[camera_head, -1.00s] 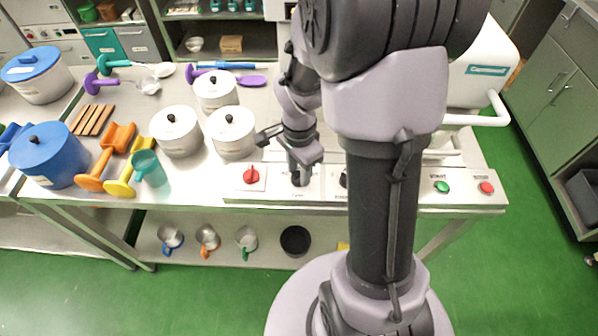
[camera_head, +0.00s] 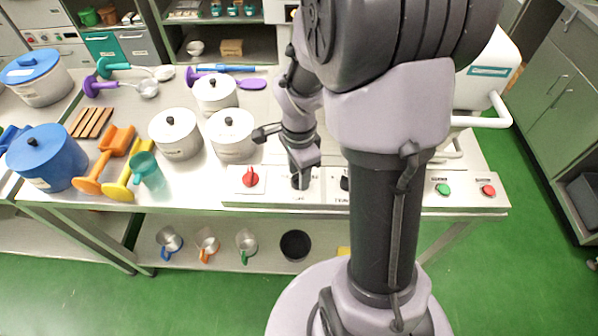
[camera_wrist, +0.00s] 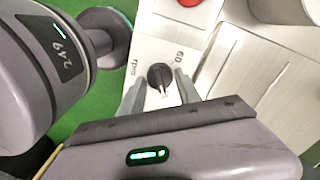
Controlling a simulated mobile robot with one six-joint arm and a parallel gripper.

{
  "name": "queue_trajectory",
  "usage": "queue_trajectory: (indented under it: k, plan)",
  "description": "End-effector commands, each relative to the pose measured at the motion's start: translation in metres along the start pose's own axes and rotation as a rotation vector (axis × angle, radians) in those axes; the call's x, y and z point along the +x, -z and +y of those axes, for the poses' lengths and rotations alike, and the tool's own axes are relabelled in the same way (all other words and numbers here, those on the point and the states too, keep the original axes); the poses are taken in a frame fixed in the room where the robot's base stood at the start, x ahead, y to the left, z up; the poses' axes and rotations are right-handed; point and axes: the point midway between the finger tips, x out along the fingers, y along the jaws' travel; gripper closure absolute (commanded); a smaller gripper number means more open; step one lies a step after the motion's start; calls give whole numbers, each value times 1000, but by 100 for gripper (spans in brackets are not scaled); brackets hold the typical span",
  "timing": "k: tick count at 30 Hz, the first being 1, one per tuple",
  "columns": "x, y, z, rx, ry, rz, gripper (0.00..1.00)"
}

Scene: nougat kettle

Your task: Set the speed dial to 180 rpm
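The black speed dial (camera_wrist: 160,76) shows in the wrist view on a pale panel, with "60" and "rpm" printed near it. A light mark shows at its lower edge, but I cannot read the setting. My gripper (camera_wrist: 158,88) is open, with its two fingers apart on either side of the dial; contact cannot be made out. In the head view my gripper (camera_head: 300,168) is over a black knob (camera_head: 300,182) on the front control panel, partly covering the panel behind it.
A red switch (camera_head: 250,178) is left of the knob and another black knob (camera_head: 344,183) is right, partly hidden by my arm. Green (camera_head: 443,189) and red (camera_head: 488,190) buttons are farther right. White pots (camera_head: 232,135) stand behind on the left.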

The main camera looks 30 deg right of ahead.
Motion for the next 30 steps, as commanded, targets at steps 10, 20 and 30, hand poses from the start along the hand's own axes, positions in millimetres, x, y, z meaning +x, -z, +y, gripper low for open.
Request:
queue_trajectory:
  k: [10, 20, 30]
  plan:
    - [0, 0, 0, -1, 0, 0, 42]
    - [-80, 0, -1, -1, 5, 1, 42]
    - [-166, 0, 0, -1, 1, 0, 42]
